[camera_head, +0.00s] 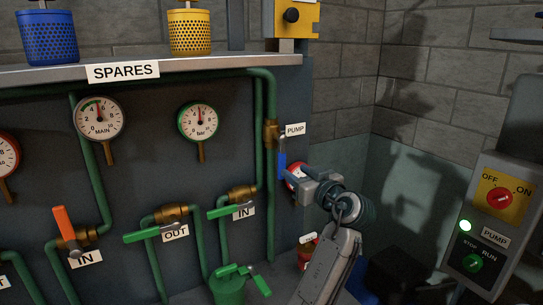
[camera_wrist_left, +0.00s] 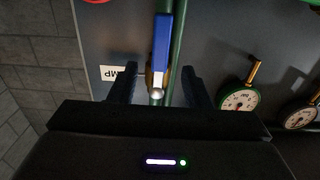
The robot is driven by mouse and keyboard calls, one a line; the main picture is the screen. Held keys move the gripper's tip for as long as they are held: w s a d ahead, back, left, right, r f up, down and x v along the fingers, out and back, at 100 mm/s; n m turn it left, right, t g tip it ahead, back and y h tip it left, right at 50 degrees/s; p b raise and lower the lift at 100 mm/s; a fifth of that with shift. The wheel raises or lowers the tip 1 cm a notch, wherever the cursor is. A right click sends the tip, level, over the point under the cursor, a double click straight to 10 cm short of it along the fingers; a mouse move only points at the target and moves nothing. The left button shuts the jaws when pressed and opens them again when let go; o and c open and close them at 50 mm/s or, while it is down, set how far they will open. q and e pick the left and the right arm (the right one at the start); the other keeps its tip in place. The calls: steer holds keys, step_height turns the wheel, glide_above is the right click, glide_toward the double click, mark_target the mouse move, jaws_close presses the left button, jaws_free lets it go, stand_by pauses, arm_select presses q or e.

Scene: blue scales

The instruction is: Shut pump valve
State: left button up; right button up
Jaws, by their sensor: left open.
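The pump valve has a blue lever (camera_head: 282,165) that hangs straight down along the green vertical pipe, below a brass body (camera_head: 271,134) beside the PUMP label (camera_head: 295,129). My left gripper (camera_head: 298,183) is close in front of it, just to its right in the head view. In the left wrist view the blue lever (camera_wrist_left: 162,45) lies in line with the pipe. The open fingers (camera_wrist_left: 160,88) are on either side of the valve, with gaps to both. No contact shows. My right gripper is not in view.
Other valves with an orange lever (camera_head: 65,225) and green levers (camera_head: 150,236) sit left on the panel, below gauges (camera_head: 200,120). A shelf (camera_head: 40,78) holds baskets above. A pump control box (camera_head: 490,220) stands right. A red object (camera_head: 292,172) is partly hidden behind my gripper.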

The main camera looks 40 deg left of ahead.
mark_target(283, 162)
arm_select(q)
steer(key=p+x, duration=0.1)
steer(key=x, duration=0.1)
steer(key=r+p+x, duration=0.1)
steer(key=x, duration=0.1)
steer(key=shift+a, duration=0.1)
steer(key=x, duration=0.1)
steer(key=p+x, duration=0.1)
steer(key=x, duration=0.1)
steer(key=p+x, duration=0.1)
steer(key=shift+a+f, duration=0.25)
steer(key=shift+f, duration=0.05)
steer(key=shift+w+a+f, duration=0.1)
steer(key=shift+w+a, duration=0.1)
steer(key=shift+a, duration=0.3)
steer(key=shift+c, duration=0.6)
jaws_close()
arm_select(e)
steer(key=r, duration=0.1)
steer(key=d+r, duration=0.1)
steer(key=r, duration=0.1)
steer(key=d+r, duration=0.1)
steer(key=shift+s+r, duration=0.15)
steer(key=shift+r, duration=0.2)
